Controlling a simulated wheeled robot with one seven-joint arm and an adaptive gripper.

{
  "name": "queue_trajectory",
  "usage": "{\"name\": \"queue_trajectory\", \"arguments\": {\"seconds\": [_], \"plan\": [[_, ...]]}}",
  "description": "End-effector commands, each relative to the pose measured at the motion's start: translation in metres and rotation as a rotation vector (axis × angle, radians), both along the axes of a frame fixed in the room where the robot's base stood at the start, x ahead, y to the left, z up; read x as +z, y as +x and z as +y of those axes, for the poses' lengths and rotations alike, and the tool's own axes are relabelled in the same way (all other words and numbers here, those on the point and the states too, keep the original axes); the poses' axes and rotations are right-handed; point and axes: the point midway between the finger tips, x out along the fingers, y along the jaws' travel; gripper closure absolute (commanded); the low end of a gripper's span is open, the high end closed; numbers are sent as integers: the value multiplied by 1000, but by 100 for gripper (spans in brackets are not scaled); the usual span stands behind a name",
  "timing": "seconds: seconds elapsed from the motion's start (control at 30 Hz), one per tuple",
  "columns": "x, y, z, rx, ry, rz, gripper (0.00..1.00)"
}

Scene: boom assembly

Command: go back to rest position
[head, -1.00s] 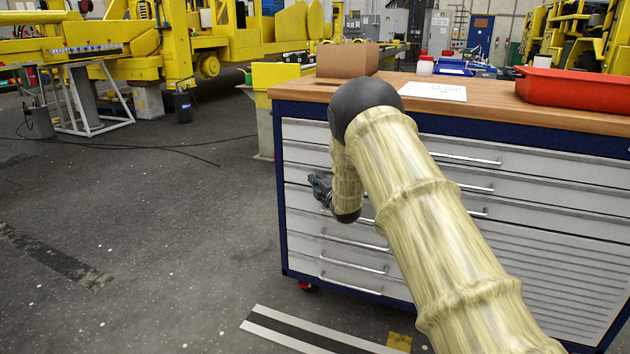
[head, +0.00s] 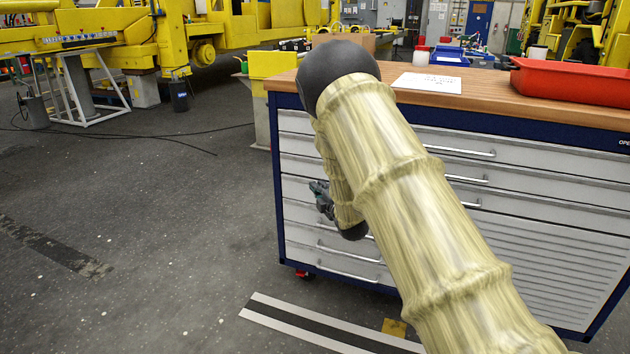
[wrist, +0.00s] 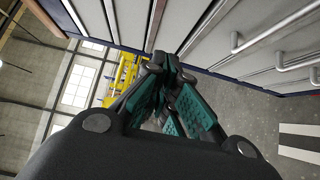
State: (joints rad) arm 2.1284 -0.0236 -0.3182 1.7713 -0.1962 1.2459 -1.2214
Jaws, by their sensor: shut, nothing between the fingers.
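My gripper (head: 321,199) hangs in front of the drawer cabinet (head: 300,235), near its left edge, below the worktop. In the wrist view my gripper (wrist: 172,75) is shut with its dark and teal fingers together and nothing between them. My arm reaches in from the lower right, bends at the dark elbow joint above the worktop edge, and drops to the gripper. The arm hides part of the cabinet's front.
On the wooden worktop (head: 500,100) lie a red tray (head: 575,92), a white paper (head: 428,83), a blue bin (head: 449,57) and a brown box (head: 350,40), partly hidden by my elbow. Grey floor (head: 170,240) to the left is open. Yellow machinery (head: 120,55) stands behind.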

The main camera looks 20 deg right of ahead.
Motion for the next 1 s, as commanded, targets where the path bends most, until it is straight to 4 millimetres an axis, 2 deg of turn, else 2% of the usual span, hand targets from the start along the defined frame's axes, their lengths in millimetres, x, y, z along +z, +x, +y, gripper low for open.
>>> {"name": "queue_trajectory", "arguments": {"seconds": [0.27, 0.37, 0.47, 0.67, 0.8, 0.97, 1.0], "plan": [[0, -11, 0, 0, 1, 1, 100], [-13, -16, 0, -7, 24, 25, 100], [-43, -31, 2, -27, 89, 87, 100], [-137, -91, 12, -112, 303, 288, 100], [-198, -142, 21, -195, 458, 430, 100], [-260, -210, 36, -308, 626, 587, 100], [-274, -229, 40, -342, 666, 626, 100]]}}
